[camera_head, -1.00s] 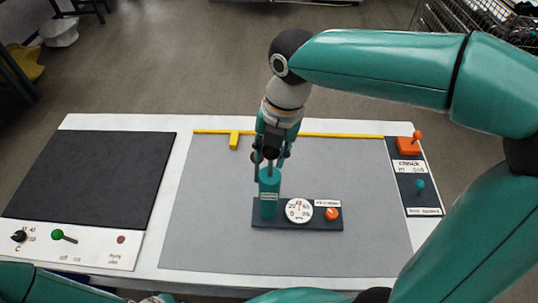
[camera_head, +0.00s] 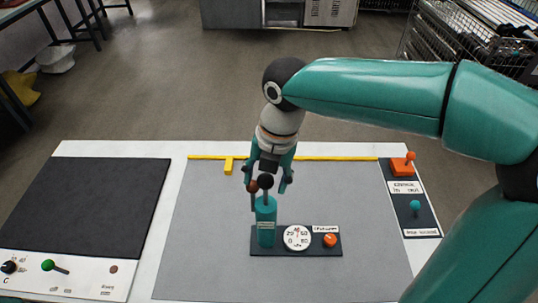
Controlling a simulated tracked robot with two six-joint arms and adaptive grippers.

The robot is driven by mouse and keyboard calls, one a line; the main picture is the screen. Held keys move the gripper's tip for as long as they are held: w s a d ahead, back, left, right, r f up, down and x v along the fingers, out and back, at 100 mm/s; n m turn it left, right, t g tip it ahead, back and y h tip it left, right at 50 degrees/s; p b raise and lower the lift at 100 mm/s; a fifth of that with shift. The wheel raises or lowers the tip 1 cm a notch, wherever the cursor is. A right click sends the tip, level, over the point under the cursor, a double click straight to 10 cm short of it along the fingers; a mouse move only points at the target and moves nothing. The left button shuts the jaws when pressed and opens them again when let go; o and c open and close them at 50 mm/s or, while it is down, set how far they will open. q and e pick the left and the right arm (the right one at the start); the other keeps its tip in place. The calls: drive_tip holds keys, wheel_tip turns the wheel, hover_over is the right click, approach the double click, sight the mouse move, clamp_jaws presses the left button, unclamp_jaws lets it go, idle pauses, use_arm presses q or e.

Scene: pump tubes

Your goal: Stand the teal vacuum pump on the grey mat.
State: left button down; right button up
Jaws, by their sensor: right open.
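The teal vacuum pump (camera_head: 266,222) stands upright at the left end of a dark base plate with a round white gauge (camera_head: 297,237) and an orange knob (camera_head: 330,240). The base rests on the grey mat (camera_head: 205,240). A dark ball-topped handle rises from the pump's top. My right gripper (camera_head: 269,189) is open above the pump, its fingers apart on either side of the handle. I cannot tell whether a finger touches it. My left gripper is not in view.
A yellow strip (camera_head: 310,158) runs along the mat's far edge. A dark panel with an orange lever (camera_head: 402,164) and a teal knob (camera_head: 415,207) stands at right. A black mat (camera_head: 80,210) lies empty at left, with a green-knobbed lever (camera_head: 48,265) in front.

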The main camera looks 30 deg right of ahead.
wheel_tip(320, 180, up, 10)
drive_tip(key=s+d, duration=0.1)
drive_tip(key=shift+r+p, duration=0.25)
drive_tip(key=shift+p, duration=0.1)
drive_tip(key=shift+s, duration=0.1)
